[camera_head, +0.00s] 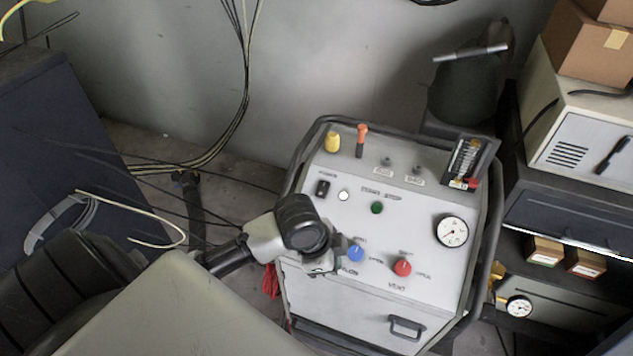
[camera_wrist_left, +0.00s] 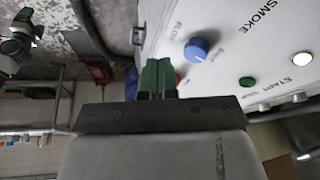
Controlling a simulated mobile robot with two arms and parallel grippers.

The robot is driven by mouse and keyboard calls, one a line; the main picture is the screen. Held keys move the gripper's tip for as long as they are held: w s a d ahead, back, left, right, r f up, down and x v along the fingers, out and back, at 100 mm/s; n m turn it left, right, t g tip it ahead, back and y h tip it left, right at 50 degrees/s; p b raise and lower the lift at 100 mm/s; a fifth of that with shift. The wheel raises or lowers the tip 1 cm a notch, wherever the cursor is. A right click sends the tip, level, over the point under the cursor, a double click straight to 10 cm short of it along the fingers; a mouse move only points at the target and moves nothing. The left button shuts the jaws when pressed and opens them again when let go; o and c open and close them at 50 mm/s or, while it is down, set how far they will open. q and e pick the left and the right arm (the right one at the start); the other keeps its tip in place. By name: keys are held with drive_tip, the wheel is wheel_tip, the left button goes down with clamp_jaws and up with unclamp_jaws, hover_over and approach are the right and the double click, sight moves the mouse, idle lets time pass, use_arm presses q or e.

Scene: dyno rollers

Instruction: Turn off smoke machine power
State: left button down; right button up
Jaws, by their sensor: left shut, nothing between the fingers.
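The smoke machine is a grey-white control box (camera_head: 430,284) in a dark tubular frame. A black rocker switch (camera_head: 322,187) is at the panel's upper left, with a white round light (camera_head: 344,196) beside it. A green button (camera_head: 376,208) is mid-panel. My left gripper (camera_head: 328,264) hangs over the panel's lower left, next to the blue knob (camera_head: 356,253), below the rocker switch. In the left wrist view its green fingers (camera_wrist_left: 157,78) are shut and empty, near the blue knob (camera_wrist_left: 198,50). The rocker's position is too small to read. My right gripper is not in view.
A red knob (camera_head: 402,267), a dial gauge (camera_head: 452,231) and a drawer-type handle (camera_head: 406,328) are on the panel. An orange-topped lever (camera_head: 361,140) and a yellow knob (camera_head: 332,142) stand along its back edge. Shelves with boxes (camera_head: 590,48) stand at right; cables hang at left.

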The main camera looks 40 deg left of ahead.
use_arm(q)
drive_tip(key=w+a+r+m, duration=0.3)
drive_tip(key=w+a+r, duration=0.3)
drive_tip(key=w+a, duration=0.2)
wheel_tip(320, 180, up, 8)
hover_over(320, 194)
drive_tip(key=s+a, duration=0.3)
drive_tip(key=s, duration=0.1)
drive_tip(key=shift+w+m+g, duration=0.1)
drive_tip(key=shift+m+g, duration=0.3)
drive_tip(key=shift+w+f, duration=0.1)
drive_tip(key=x, duration=0.4)
drive_tip(key=p+x, duration=0.1)
drive_tip(key=x, duration=0.3)
drive_tip(key=p+x, duration=0.1)
drive_tip(key=x, duration=0.3)
drive_tip(key=shift+w+a+f, duration=0.15)
drive_tip(key=shift+w+a, duration=0.05)
drive_tip(key=shift+a, duration=0.1)
drive_tip(key=shift+w+a+f+p, duration=0.1)
drive_tip(key=shift+w+f+p, duration=0.2)
drive_tip(key=shift+f, duration=0.45)
drive_tip(key=shift+s, duration=0.1)
